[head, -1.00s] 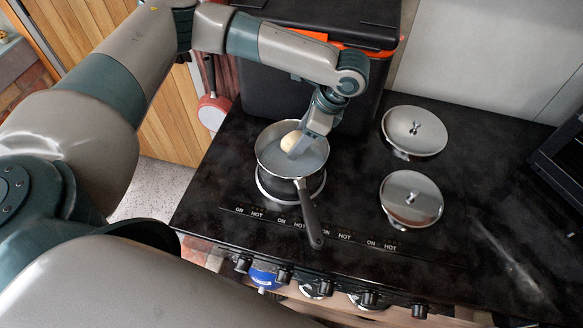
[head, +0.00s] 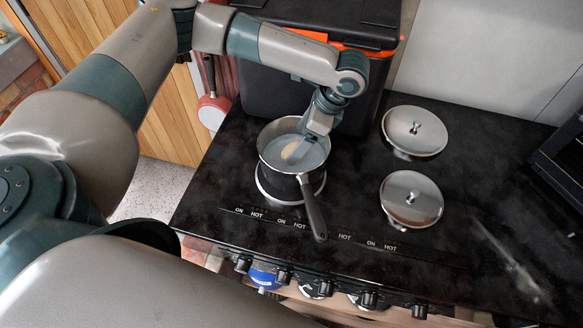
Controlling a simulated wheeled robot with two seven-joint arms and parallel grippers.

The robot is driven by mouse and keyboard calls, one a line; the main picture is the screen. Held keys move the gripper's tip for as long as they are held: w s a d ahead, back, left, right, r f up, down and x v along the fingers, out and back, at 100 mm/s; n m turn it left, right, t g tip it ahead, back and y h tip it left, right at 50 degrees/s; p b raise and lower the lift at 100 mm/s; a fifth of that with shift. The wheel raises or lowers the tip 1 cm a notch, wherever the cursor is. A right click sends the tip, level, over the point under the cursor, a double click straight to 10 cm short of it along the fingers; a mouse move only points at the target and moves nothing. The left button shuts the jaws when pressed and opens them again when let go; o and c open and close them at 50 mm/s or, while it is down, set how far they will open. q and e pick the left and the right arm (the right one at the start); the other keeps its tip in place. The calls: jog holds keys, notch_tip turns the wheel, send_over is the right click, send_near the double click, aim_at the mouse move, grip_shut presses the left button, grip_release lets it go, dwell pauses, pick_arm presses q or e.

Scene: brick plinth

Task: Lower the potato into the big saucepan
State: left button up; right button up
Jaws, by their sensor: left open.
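The big saucepan (head: 269,165) is a metal pan with a dark handle pointing toward the front of the black stove. It stands at the front left burner and holds a pale grey content. My right gripper is not in view.
Two round silver lids (head: 415,131) and (head: 411,200) lie on the stove to the right. A large black box with an orange band (head: 270,93) stands behind the pan. A red pan (head: 212,110) hangs at the left. Knobs line the front edge.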

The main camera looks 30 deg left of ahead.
pick_arm(q)
jog(key=b+v, duration=0.4)
jog(key=v, duration=1.3)
jog(key=shift+r+b, duration=0.2)
jog(key=shift+b, duration=0.1)
jog(key=shift+r, duration=0.1)
